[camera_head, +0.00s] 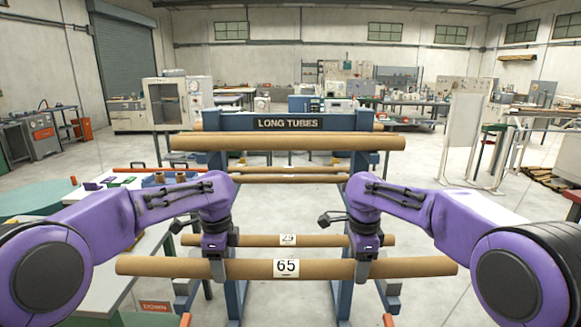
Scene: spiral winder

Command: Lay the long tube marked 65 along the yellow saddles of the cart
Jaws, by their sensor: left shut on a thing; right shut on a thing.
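The long brown tube marked 65 (320,269) lies level across the lower middle of the head view, its white label facing me. My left gripper (217,268) is shut on it left of the label. My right gripper (362,269) is shut on it right of the label. Both tube ends stick out well beyond the grippers. The tube is in front of the blue rack; I cannot tell whether anything still supports it from below. I cannot make out the cart's yellow saddles in this view.
The blue rack signed LONG TUBES (287,124) holds more tubes, including an upper tube (290,142) and a labelled tube (330,240) just behind mine. A table (120,262) stands at the left. Small orange-red tips show at the bottom edge.

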